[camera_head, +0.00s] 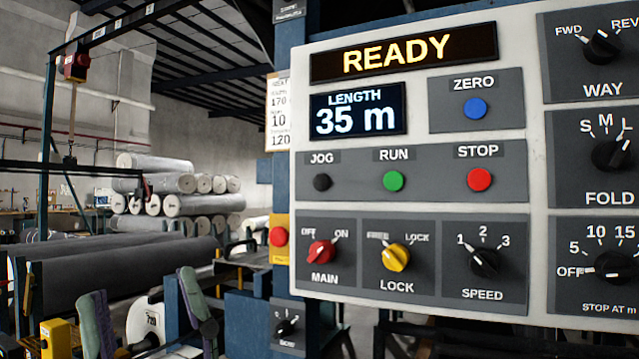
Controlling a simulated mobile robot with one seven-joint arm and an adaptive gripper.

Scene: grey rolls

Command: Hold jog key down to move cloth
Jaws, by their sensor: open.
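A control panel (411,325) fills the right half of the view. Its black JOG key (322,182) is at the left end of a row with the green RUN key (393,181) and the red STOP key (480,180). The display (404,54) reads READY and the length screen (357,109) reads 35 m. My gripper (140,300) appears to be the two upright, spaced fingers at the lower left. It is open, apart from the panel and left of the JOG key. Its palm is out of frame. The moving cloth cannot be made out.
A blue ZERO key (476,108) sits above STOP. The red MAIN knob (322,250), yellow LOCK knob (395,256) and black SPEED knob (484,262) are below. A red button on a yellow box (279,237) is left of the panel. Grey cloth rolls (120,270) lie behind.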

